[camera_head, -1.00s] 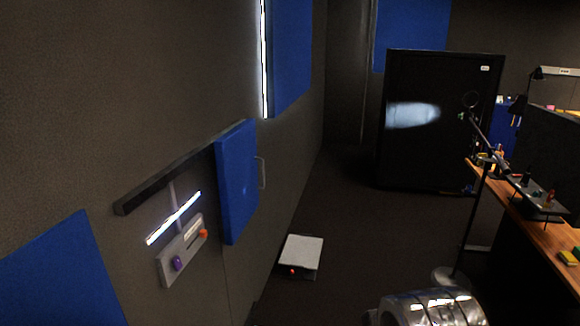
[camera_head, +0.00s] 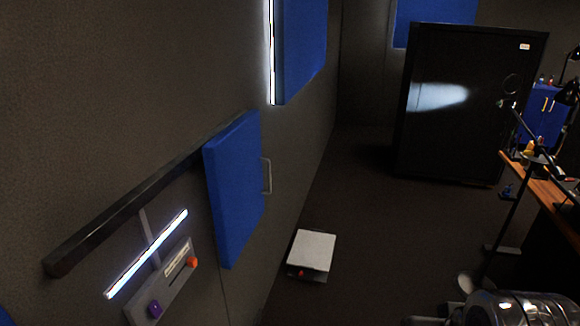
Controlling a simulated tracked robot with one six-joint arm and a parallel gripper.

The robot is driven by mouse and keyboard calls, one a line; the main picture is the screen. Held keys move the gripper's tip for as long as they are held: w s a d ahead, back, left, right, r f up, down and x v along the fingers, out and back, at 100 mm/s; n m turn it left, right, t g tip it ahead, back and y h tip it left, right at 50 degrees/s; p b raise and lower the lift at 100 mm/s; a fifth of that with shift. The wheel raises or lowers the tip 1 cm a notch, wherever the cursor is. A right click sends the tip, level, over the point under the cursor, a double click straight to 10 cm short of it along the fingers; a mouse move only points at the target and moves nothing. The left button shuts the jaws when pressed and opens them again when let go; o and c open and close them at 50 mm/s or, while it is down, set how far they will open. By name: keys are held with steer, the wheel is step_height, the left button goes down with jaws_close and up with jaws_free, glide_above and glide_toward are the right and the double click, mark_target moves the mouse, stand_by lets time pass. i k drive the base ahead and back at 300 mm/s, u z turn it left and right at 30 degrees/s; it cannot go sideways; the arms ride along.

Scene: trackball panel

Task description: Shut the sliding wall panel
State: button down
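The sliding wall panel (camera_head: 232,190) is a blue slab hanging on the left wall from a dark rail (camera_head: 125,208). It sits at the rail's far end, with a pale handle (camera_head: 267,175) on its far side. To the left of it, a grey control plate (camera_head: 165,283) with a purple knob (camera_head: 155,309) and an orange knob (camera_head: 193,263) lies exposed on the wall, under a lit white bar (camera_head: 147,254).
A white-topped box (camera_head: 312,251) stands on the floor near the wall. A black cabinet (camera_head: 465,120) is at the back. A wooden desk (camera_head: 545,183) is at the right, with a thin stand (camera_head: 508,210) before it. Dark floor between is clear.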

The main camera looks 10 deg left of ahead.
mark_target(233, 158)
steer(key=u, duration=0.1)
steer(key=i, duration=0.75)
steer(key=u, duration=0.6)
steer(key=i, duration=0.55)
steer(key=u, duration=0.3)
